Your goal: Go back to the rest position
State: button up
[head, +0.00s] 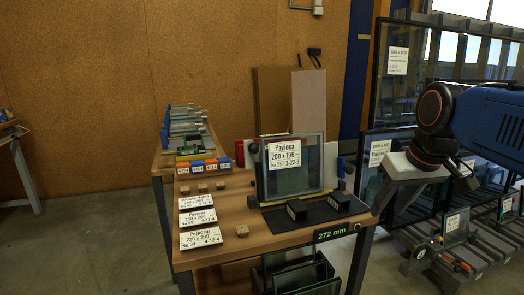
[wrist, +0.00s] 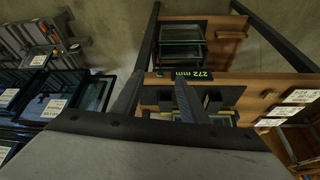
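My gripper (head: 392,208) hangs at the right of the head view, beside the right edge of the wooden table (head: 238,215). In the wrist view its two dark fingers (wrist: 158,84) are spread apart with nothing held between them, and the table's edge shows beyond them. A framed glass pane (head: 310,168) stands upright on the table, left of my gripper. It carries a white label reading "Pavieca 200 x 196". Two black blocks (head: 297,210) (head: 338,201) stand on a dark mat in front of the pane.
A "272 mm" display (head: 331,233) sits on the table's front edge. White label cards (head: 200,238) and small wooden blocks lie at the table's left. Glass panes stand in a rack (head: 300,277) below. Large framed panes (head: 396,85) stand at the right, behind my arm. Floor (head: 90,245) is clear at left.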

jog(key=s+f+m, duration=0.1)
jog(key=s+f, duration=1.1)
jog(key=f, duration=0.4)
jog(key=shift+s+f+h, duration=0.2)
jog(key=shift+s+h, duration=0.1)
jog(key=shift+s, duration=0.05)
dwell(0.7)
